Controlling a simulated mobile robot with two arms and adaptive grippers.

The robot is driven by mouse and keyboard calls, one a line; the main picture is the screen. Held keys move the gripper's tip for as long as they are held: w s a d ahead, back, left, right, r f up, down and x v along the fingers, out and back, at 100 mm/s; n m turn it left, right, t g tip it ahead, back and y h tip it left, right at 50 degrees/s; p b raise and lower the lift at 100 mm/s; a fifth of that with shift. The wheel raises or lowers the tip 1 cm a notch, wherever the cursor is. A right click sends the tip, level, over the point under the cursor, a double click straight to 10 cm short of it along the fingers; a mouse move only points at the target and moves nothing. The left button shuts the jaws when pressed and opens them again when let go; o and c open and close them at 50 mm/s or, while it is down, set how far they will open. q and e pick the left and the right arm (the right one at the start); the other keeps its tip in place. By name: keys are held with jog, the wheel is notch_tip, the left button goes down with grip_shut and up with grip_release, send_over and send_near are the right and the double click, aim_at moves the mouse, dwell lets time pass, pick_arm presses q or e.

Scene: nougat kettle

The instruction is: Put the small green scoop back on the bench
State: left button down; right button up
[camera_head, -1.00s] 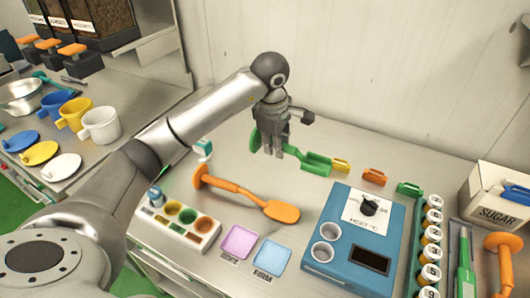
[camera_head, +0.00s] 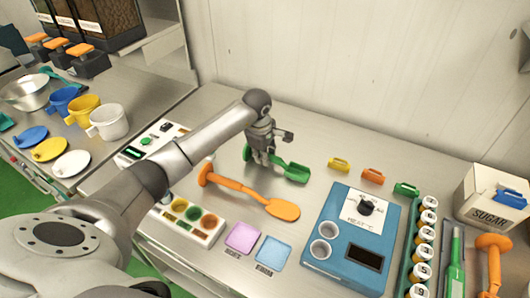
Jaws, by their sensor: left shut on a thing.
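My left gripper (camera_head: 262,163) is shut on the green scoop (camera_head: 292,172), with its fingers pointing down. The scoop's open bowl points to the right, and its green grip end (camera_head: 247,152) shows left of the fingers. The middle of its handle is hidden by the gripper. The scoop is very low over the steel bench (camera_head: 310,128); I cannot tell whether it touches. My right gripper is not in view.
A large orange spatula (camera_head: 250,192) lies just in front of the scoop. Small yellow (camera_head: 339,164), orange (camera_head: 373,176) and green (camera_head: 406,189) pieces stand to its right. A blue heater (camera_head: 340,262) stands in front. Bare bench lies behind the scoop.

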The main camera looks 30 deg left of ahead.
pick_arm(q)
jog(key=shift+f, duration=0.1)
jog(key=c, duration=1.7)
grip_release()
jog(key=o, duration=0.4)
notch_tip(320, 180, up, 12)
jog(key=s+b, duration=0.2)
jog(key=shift+s, duration=0.2)
